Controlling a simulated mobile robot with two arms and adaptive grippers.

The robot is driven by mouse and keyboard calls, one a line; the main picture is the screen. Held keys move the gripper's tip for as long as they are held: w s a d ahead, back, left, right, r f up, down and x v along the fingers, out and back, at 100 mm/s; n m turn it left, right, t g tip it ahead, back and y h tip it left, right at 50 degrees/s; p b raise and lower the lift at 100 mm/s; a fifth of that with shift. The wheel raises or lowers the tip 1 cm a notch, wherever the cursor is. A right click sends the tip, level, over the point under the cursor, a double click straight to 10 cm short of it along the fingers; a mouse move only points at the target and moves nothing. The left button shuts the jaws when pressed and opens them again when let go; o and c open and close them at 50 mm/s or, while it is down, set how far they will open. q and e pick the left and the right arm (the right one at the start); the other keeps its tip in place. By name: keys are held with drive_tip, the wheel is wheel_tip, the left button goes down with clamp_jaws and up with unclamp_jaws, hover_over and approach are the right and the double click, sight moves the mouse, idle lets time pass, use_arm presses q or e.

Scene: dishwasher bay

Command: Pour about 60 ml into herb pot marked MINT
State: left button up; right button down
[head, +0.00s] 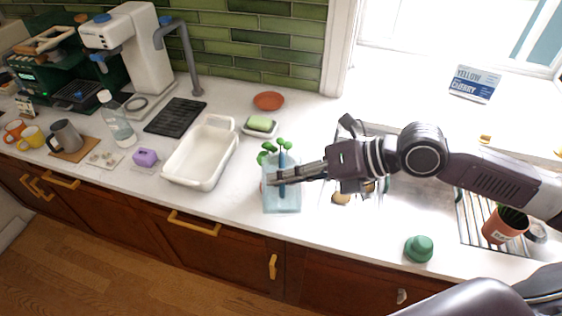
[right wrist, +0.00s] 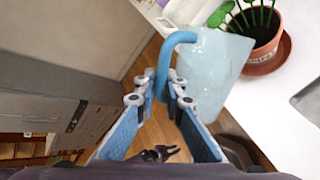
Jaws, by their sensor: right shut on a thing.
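A pale blue translucent jug (head: 282,200) with a blue handle is at the counter's front edge, left of the sink. It also shows in the right wrist view (right wrist: 215,75). My right gripper (head: 279,177) is shut on its handle (right wrist: 164,65). The jug looks about upright; I cannot tell whether it touches the counter. A leafy plant (head: 283,145) rises just behind it. In the right wrist view its terracotta pot (right wrist: 268,55) stands on a saucer beside the jug, its marking not clearly readable. Another terracotta pot (head: 500,226) with a label stands at the far right.
A white baking dish (head: 187,182) stands left of the jug. A green sponge (head: 260,123) on a dish and an orange saucer (head: 268,101) lie behind. The sink (head: 398,200) is under my right arm. An overturned green cup (head: 419,249) stands at the front right.

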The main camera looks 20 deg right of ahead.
sight(282, 154)
drive_tip(key=shift+w+d+r+g+p, duration=0.1)
drive_tip(key=shift+w+r+g+p, duration=0.25)
drive_tip(key=shift+r+p, duration=0.45)
drive_tip(key=shift+w+d+f+m+p, duration=0.15)
drive_tip(key=shift+w+m+p, duration=0.3)
drive_tip(key=shift+w, duration=0.1)
drive_tip(key=shift+w+r+g+p, duration=0.2)
drive_tip(key=shift+w+g+p, duration=0.05)
drive_tip(key=shift+p, duration=0.05)
drive_tip(key=shift+w+d+r+m+g+p, duration=0.25)
drive_tip(key=shift+w+p, duration=0.1)
drive_tip(key=shift+w, duration=0.15)
drive_tip(key=shift+w+d+r+m+g+p, duration=0.1)
drive_tip(key=shift+w+r+g+p, duration=0.15)
drive_tip(key=shift+w, duration=0.2)
idle(0.7)
